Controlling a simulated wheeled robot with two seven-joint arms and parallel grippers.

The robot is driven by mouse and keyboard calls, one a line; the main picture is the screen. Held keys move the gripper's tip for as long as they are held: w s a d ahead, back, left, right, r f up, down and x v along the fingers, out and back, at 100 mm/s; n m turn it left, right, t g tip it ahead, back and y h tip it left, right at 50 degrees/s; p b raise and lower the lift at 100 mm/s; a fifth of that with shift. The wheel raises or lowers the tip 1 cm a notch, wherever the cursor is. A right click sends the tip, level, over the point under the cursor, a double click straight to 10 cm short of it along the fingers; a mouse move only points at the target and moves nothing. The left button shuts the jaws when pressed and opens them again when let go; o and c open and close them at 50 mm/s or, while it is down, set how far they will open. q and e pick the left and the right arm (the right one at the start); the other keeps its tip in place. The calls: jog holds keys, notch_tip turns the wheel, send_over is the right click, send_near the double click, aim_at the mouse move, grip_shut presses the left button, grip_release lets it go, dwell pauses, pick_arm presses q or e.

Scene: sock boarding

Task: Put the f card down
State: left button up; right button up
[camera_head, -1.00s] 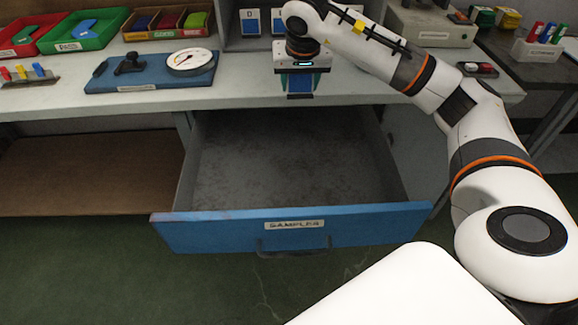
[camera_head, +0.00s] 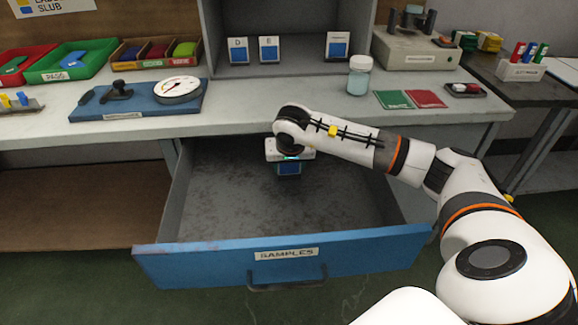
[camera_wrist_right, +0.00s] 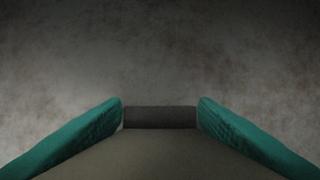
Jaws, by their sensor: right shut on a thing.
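My right gripper (camera_head: 289,158) is inside the open drawer, pointing down, and is shut on the f card (camera_head: 289,169). In the head view only a small blue part of the card shows below the gripper; its letter cannot be read. In the right wrist view the two teal fingers (camera_wrist_right: 160,112) stand on either side of the card's grey-brown back (camera_wrist_right: 160,150), with its dark edge between the tips. The grey drawer floor lies beyond; whether the card touches it I cannot tell. The drawer (camera_head: 225,253) has a blue front labelled SAMPLES. My left gripper is not in view.
The drawer looks otherwise empty, with bare floor around the gripper. On the shelf above stand cards D (camera_head: 238,50) and B (camera_head: 270,48), and another card (camera_head: 338,47). A jar (camera_head: 358,76), green and red swatches (camera_head: 425,98) and a dial gauge (camera_head: 178,90) are on the bench.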

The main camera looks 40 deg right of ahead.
jog(key=shift+f, duration=0.2)
jog(key=o, duration=0.9)
jog(key=shift+o, duration=0.4)
jog(key=shift+r, duration=0.5)
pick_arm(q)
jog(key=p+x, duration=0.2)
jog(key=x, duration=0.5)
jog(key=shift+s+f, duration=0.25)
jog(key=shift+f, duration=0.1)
pick_arm(e)
jog(key=v, duration=1.1)
jog(key=shift+s+a, duration=0.15)
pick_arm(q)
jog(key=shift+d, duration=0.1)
pick_arm(e)
jog(key=shift+r, duration=0.1)
